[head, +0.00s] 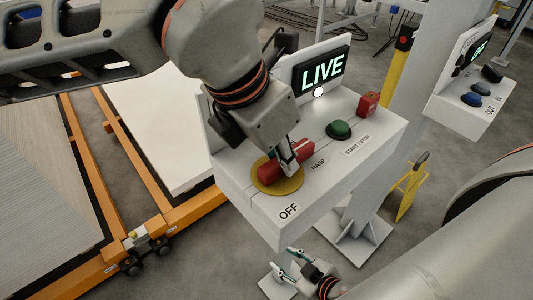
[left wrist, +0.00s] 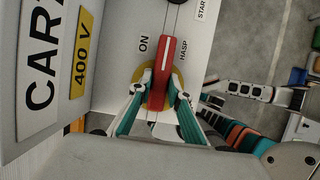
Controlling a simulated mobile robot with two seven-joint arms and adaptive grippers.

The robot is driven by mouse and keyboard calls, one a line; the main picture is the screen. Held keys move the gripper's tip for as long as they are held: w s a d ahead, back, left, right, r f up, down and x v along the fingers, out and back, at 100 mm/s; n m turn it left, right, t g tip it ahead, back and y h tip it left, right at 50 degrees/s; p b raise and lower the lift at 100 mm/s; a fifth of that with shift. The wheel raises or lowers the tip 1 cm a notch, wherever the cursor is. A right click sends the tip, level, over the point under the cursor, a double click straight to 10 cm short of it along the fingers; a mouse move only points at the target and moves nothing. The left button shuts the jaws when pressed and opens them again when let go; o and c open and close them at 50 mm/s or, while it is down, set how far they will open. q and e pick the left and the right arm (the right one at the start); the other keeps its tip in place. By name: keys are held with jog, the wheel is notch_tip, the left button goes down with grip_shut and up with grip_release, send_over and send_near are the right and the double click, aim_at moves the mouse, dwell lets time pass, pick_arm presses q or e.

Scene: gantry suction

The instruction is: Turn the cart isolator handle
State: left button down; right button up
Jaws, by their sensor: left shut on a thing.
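The red isolator handle (head: 270,172) sits on a round yellow plate (head: 276,188) on top of a light grey control box, with OFF in front and HASP beside it. My left gripper (head: 288,160) reaches down from above and is shut on the handle. In the left wrist view the handle (left wrist: 174,70) runs nearly straight up the picture, with its white line toward the START label. The left fingertips (left wrist: 160,89) stand on both sides of it; ON shows to its left. My right gripper (head: 287,264) is low beneath the box, its fingers apart and empty.
The lit LIVE display (head: 321,72) stands at the back of the box. A green START/STOP button (head: 339,130) and a red block (head: 369,104) are farther along its top. A second panel (head: 470,90) stands right. An orange-framed cart (head: 105,180) is at left.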

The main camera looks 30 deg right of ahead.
jog(key=shift+a, duration=0.1)
dwell(0.3)
pick_arm(q)
jog(key=c, duration=1.9)
grip_release()
pick_arm(e)
jog(key=shift+w+r, duration=0.15)
jog(key=shift+w, duration=0.25)
pick_arm(q)
jog(key=shift+r, duration=0.1)
jog(key=shift+a+r, duration=0.1)
jog(key=shift+r, duration=0.15)
jog(key=v, duration=1.1)
jog(key=shift+a+r, duration=0.1)
jog(key=shift+r, duration=0.1)
pick_arm(e)
jog(key=shift+s, duration=0.2)
